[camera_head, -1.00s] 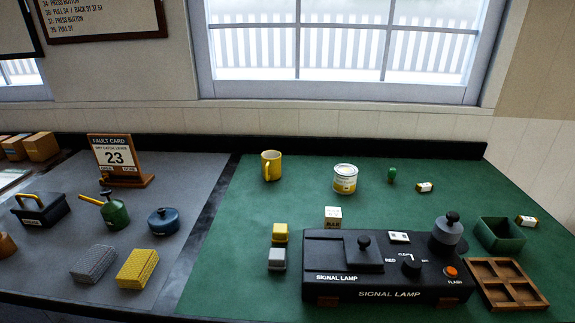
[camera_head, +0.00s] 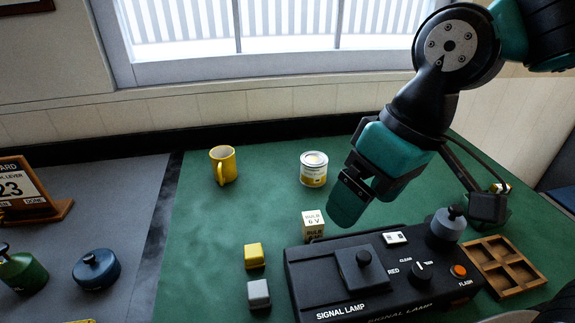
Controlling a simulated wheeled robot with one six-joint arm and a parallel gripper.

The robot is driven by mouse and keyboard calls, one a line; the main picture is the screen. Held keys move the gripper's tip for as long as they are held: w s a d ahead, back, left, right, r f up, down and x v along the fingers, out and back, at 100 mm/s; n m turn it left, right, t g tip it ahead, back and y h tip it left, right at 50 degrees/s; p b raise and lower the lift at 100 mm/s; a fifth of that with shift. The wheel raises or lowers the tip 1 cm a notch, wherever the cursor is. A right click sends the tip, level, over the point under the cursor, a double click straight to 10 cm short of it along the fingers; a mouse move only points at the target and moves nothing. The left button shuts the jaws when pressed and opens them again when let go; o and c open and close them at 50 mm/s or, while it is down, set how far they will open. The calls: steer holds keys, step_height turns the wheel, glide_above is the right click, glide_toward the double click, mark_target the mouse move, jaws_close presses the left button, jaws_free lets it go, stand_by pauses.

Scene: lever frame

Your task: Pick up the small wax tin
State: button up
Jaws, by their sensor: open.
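A small white-and-yellow tin (camera_head: 313,170) stands upright on the green mat behind the signal lamp box, its label too small to read. I take it as the wax tin, though I cannot confirm this. My gripper (camera_head: 364,200) is open, to the right of the tin and apart from it, above the mat. I see nothing between its fingers. A small green item and a small white-and-yellow item seen earlier right of the tin are hidden behind my arm.
The signal lamp box (camera_head: 375,275) stands in front, with a bulb box (camera_head: 313,224) behind it. A yellow mug (camera_head: 223,165) is left of the tin. Yellow (camera_head: 253,255) and grey (camera_head: 259,293) blocks and a wooden tray (camera_head: 503,266) are nearby. Mat between mug and tin is clear.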

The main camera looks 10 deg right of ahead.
mark_target(314, 160)
steer(key=shift+o, duration=0.5)
steer(key=w+d+f+m+t+h+b, duration=0.1)
steer(key=w+m, duration=0.3)
steer(key=w, duration=0.9)
steer(key=w+d+f+m+t+h+b, duration=0.1)
steer(key=w+f+m+t+h+b, duration=0.1)
steer(key=w, duration=1.1)
steer(key=f+m+h+b, duration=0.1)
steer(key=m+h, duration=0.1)
steer(key=m, duration=0.1)
steer(key=shift+w+f+m, duration=0.3)
steer(key=shift+w, duration=0.05)
steer(key=x, duration=0.7)
steer(key=w+p+x, duration=0.1)
steer(key=x, duration=0.3)
steer(key=shift+s+d+r, duration=0.1)
steer(key=shift+d+r, duration=0.1)
steer(key=shift+w+p+x, duration=0.15)
steer(key=shift+p+x, duration=0.3)
steer(key=shift+x, duration=1.1)
steer(key=shift+w+p+x, duration=0.2)
steer(key=shift+p+x, duration=0.2)
steer(key=shift+x, duration=1.2)
steer(key=shift+r, duration=0.1)
steer(key=shift+c, duration=0.2)
steer(key=c, duration=1)
steer(key=shift+r, duration=0.1)
